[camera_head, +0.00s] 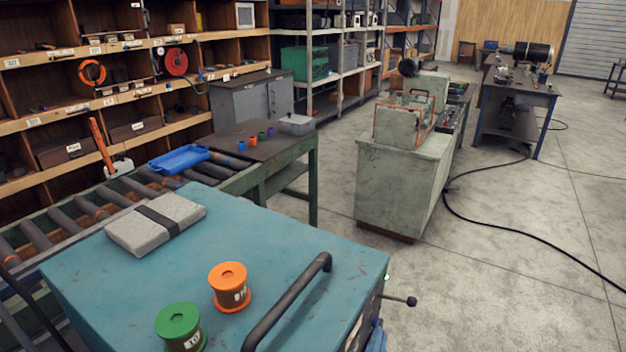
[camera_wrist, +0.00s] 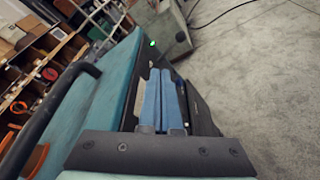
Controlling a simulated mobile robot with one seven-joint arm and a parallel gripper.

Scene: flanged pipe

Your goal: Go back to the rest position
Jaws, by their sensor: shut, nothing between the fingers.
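My gripper (camera_wrist: 164,90) shows in the wrist view as two blue fingers side by side, pressed together with nothing between them. It is beside the teal cabinet (camera_wrist: 98,105), whose top and black handle lie to its left. In the head view an orange flanged piece (camera_head: 230,287) and a green flanged piece (camera_head: 181,328) stand upright on the teal cabinet top (camera_head: 130,275). The green one is cut off by the bottom edge. Both are apart from my gripper.
A black handle (camera_head: 288,302) rises along the cabinet's right edge, and a black lever (camera_head: 398,299) sticks out beyond it. A grey block with a dark strap (camera_head: 157,222) lies on the cabinet. A roller conveyor (camera_head: 95,215) runs behind. Open concrete floor (camera_head: 500,270) lies to the right, crossed by a black cable.

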